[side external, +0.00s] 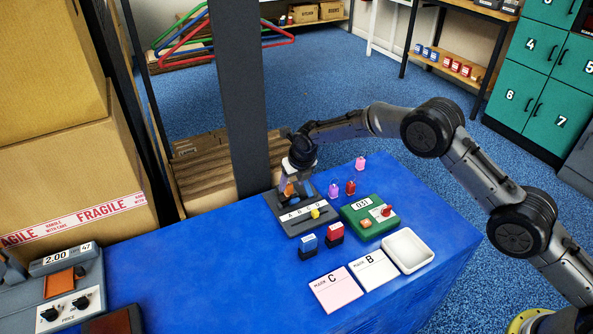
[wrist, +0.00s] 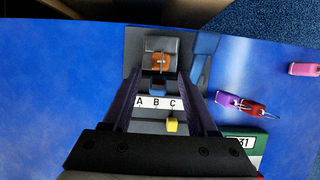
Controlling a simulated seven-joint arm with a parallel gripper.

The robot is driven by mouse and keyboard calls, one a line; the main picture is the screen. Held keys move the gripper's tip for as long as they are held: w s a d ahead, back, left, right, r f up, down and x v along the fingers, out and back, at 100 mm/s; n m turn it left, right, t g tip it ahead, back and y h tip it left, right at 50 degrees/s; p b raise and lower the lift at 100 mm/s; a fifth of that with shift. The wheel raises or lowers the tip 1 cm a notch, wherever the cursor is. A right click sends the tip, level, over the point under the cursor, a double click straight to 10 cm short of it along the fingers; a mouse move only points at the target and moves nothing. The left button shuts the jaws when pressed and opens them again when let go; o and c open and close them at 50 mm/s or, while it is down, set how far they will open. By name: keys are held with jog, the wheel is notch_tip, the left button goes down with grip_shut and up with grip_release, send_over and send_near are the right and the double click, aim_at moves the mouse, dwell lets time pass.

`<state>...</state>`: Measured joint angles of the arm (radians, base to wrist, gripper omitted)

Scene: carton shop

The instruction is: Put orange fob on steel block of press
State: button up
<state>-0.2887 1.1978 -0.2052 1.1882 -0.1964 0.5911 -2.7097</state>
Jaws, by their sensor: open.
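The press (side external: 300,216) is a dark grey base with a lettered strip and a yellow knob (side external: 315,213), on the far part of the blue table. Its steel block (wrist: 153,45) is at the top in the wrist view. The orange fob (wrist: 161,62) lies on the block, with a small metal ring on it; it shows partly in the side view (side external: 289,190). My gripper (wrist: 160,78) is open, fingers spread to either side below the fob in the wrist picture, with nothing held between them. In the side view my gripper (side external: 300,178) is over the press and partly hides the block.
A blue-grey part (wrist: 204,55) stands right of the block. Purple (side external: 333,188), red (side external: 350,187) and pink (side external: 360,162) fobs lie to the right. A green device (side external: 370,215), a white tray (side external: 408,250) and two cards (side external: 336,290) are nearer. The table's left middle is clear.

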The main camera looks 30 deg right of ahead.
jog(key=v, duration=0.7)
jog(key=shift+r, duration=0.35)
jog(key=shift+s, duration=0.15)
jog(key=s+d+r+m, duration=0.6)
jog(key=s+r+m, duration=0.25)
jog(key=r, duration=0.25)
jog(key=s+d+r+m, duration=0.5)
jog(key=s+r+m, duration=0.3)
jog(key=s+r, duration=0.2)
jog(key=s+d+m, duration=0.3)
jog(key=s+m, duration=0.6)
jog(key=s, duration=0.5)
jog(key=s+d+m+t, duration=0.1)
jog(key=s+d+m, duration=0.2)
jog(key=s+m, duration=0.7)
jog(key=s, duration=0.3)
jog(key=shift+s+f, duration=0.35)
jog(key=shift+s, duration=0.05)
